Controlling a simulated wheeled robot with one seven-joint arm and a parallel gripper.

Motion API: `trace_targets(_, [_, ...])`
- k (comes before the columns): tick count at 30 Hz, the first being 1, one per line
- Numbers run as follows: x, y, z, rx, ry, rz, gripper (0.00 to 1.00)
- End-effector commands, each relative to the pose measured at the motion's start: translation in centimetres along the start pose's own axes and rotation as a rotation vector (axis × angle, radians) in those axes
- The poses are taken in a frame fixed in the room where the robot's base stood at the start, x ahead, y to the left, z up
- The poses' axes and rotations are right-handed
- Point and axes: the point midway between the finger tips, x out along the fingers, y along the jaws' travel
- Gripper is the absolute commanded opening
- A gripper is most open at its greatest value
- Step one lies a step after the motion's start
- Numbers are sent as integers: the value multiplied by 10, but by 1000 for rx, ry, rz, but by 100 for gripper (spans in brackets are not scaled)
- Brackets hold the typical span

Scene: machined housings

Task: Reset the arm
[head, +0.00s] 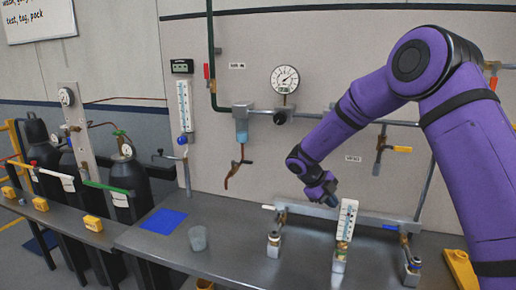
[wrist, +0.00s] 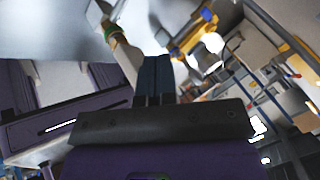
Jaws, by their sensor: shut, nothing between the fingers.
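My purple arm reaches in from the right in the head view and bends down to the left. My gripper (head: 332,201) hangs over the back of the grey workbench (head: 228,262), close to a white upright gauge (head: 346,220) on the bench fixture. I cannot tell whether it touches the gauge. In the wrist view, the dark fingers of my gripper (wrist: 155,62) are together with nothing between them.
A fixture with a horizontal bar and several metal valve blocks (head: 273,245) stands below my gripper. A clear cup (head: 198,238) and a blue mat (head: 163,221) lie left. A round dial (head: 285,79) and pipes run along the wall. Dark cylinders (head: 124,180) stand far left.

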Motion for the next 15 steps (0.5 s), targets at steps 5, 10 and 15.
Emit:
trace_targets(5, [-15, -22, -3, -18, -93, -71, 0])
trace_targets(10, [-37, -49, -7, -54, -211, -166, 0])
trace_targets(15, [-73, -83, -18, -125, -374, -306, 0])
